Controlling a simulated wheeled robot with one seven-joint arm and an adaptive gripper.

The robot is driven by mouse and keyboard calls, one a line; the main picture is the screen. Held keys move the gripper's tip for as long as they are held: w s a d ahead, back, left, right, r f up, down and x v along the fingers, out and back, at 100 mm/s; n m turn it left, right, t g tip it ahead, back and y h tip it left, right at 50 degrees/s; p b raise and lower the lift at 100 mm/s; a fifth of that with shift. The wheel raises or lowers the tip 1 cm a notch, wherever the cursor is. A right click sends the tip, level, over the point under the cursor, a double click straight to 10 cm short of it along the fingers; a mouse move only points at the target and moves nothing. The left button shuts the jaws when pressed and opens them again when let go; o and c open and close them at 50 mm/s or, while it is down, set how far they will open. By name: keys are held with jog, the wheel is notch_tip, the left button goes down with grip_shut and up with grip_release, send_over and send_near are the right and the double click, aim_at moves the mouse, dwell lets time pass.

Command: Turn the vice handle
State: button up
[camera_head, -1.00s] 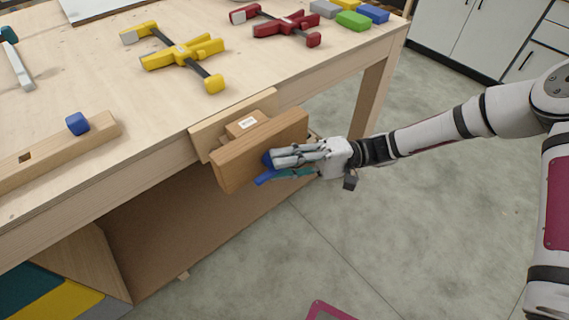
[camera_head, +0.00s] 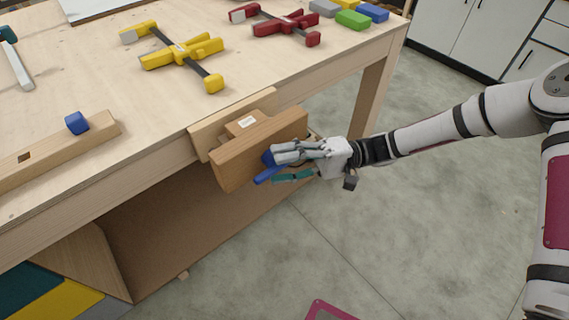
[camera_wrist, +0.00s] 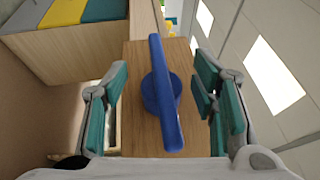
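The wooden vice (camera_head: 262,148) is fixed to the front edge of the workbench. Its blue handle (camera_wrist: 165,95) is a long bar on a round hub, on the vice's front face. In the wrist view the bar stands nearly upright in the picture, between the fingers and apart from them. In the head view the fingers partly hide the handle (camera_head: 266,172). My gripper (camera_wrist: 165,108) is open, with teal finger pads on both sides of the handle. In the head view my gripper (camera_head: 290,165) is close in front of the vice face.
The bench top (camera_head: 90,75) carries a yellow clamp (camera_head: 182,54), a red clamp (camera_head: 285,24), coloured blocks (camera_head: 352,19) and a wooden beam (camera_head: 60,150) with a blue peg. A bench leg (camera_head: 372,95) stands behind my gripper. The floor (camera_head: 420,235) in front is clear.

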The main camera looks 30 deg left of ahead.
jog(key=shift+w, duration=0.15)
jog(key=v, duration=1.2)
jog(key=shift+r, duration=0.1)
jog(key=shift+d, duration=0.1)
